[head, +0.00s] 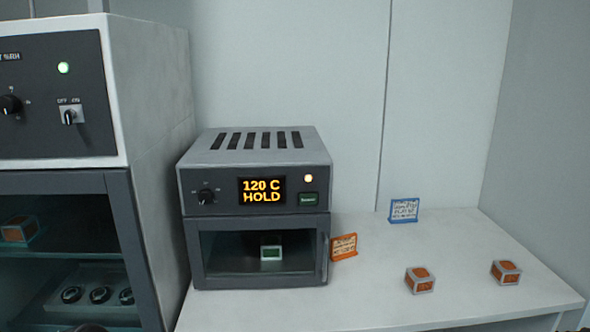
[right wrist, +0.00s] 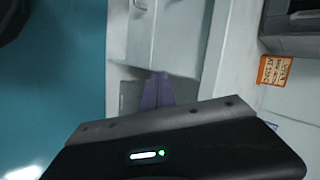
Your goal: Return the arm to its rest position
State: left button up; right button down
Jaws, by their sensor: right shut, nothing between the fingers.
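My right gripper (right wrist: 159,78) shows in the right wrist view, its purplish fingers together and nothing between them. Behind them is my dark gripper body with a green light. It points past white panel surfaces, apart from any object. In the head view neither gripper shows clearly; only small dark bits appear at the bottom edge. My left gripper is not in view.
A small oven (head: 254,170) reading "120 C HOLD" stands on a white table (head: 370,290), door shut, a small block (head: 271,250) inside. Two orange-topped blocks (head: 420,280) (head: 506,272), an orange sign (head: 344,247) and a blue sign (head: 404,210) are right. A larger cabinet (head: 150,90) stands left.

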jog(key=s+a+f+n+g+h, duration=0.1)
jog(key=s+a+f+n, duration=0.1)
jog(key=s+f, duration=0.35)
jog(key=s+a+f+n+g, duration=0.1)
jog(key=s+a+f+n, duration=0.15)
jog(key=f, duration=0.55)
jog(key=s+a+f+n+g, duration=0.1)
jog(key=s+a+f+n, duration=0.1)
jog(key=s, duration=0.4)
jog(key=s+a+f+n+g+y, duration=0.1)
jog(key=s+a+f+n+g, duration=0.1)
jog(key=s+a+f, duration=0.3)
jog(key=s+a+f+n+g, duration=0.1)
jog(key=s+a+f+n, duration=0.1)
jog(key=s, duration=0.6)
notch_tip(320, 180, down, 3)
jog(key=shift+a+r+y, duration=0.2)
jog(key=shift+a+y, duration=0.1)
jog(key=shift+a, duration=0.55)
